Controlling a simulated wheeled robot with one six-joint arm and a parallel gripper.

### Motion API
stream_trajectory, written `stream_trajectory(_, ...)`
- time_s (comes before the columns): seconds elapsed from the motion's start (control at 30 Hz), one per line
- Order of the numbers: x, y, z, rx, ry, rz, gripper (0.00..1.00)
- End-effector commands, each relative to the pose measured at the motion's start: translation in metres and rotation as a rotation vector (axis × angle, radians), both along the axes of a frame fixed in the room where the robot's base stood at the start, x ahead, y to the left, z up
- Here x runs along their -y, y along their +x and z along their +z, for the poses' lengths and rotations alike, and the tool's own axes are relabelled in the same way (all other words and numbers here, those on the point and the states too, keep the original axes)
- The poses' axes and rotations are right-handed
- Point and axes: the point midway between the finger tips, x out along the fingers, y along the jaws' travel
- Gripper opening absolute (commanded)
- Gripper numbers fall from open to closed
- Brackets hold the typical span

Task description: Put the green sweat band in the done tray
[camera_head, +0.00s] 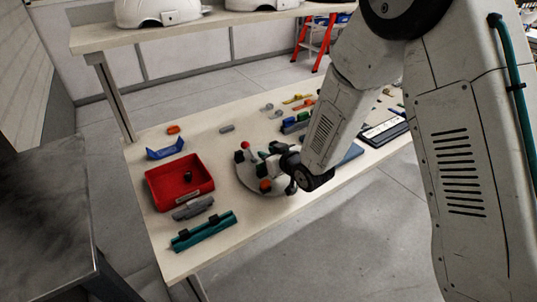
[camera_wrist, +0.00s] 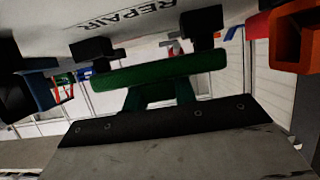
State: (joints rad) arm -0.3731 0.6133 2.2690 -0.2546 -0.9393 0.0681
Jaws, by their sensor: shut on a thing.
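The green sweat band (camera_wrist: 160,70) is a dark green bar with two black blocks, close in front of the wrist camera. My gripper (camera_wrist: 160,95) is shut on it. In the head view my gripper (camera_head: 280,158) is beside a pale rounded helmet shell (camera_head: 250,178) on the table, and a bit of green (camera_head: 270,148) shows there. My arm hides part of this area. A pale surface lettered "REPAIR" (camera_wrist: 125,15) is close to the band in the wrist view. I cannot tell which container is the done tray.
A red tray (camera_head: 160,202) with a small dark thing in it stands at the left of the table. A blue bracket (camera_head: 165,149), a grey part (camera_head: 193,208) and a teal bar with black clips (camera_head: 204,232) lie around it. Several small parts lie farther back.

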Motion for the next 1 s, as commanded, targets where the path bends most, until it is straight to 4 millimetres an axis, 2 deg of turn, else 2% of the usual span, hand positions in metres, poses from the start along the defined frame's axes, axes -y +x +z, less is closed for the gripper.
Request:
stream_trajectory(0.03, 0.004, -0.002, -0.007, -0.016, -0.008, -0.007, 0.0)
stream_trajectory(0.1, 0.005, -0.003, -0.008, -0.019, -0.01, -0.007, 0.0)
stream_trajectory(0.13, 0.005, -0.003, -0.008, -0.019, -0.01, -0.007, 0.35)
stream_trajectory(0.2, 0.004, -0.003, -0.007, -0.018, -0.01, -0.006, 0.48)
stream_trajectory(0.57, 0.001, -0.004, -0.009, -0.013, -0.007, -0.001, 0.48)
stream_trajectory(1.0, 0.038, -0.056, 0.018, -0.012, -0.007, 0.0, 0.48)
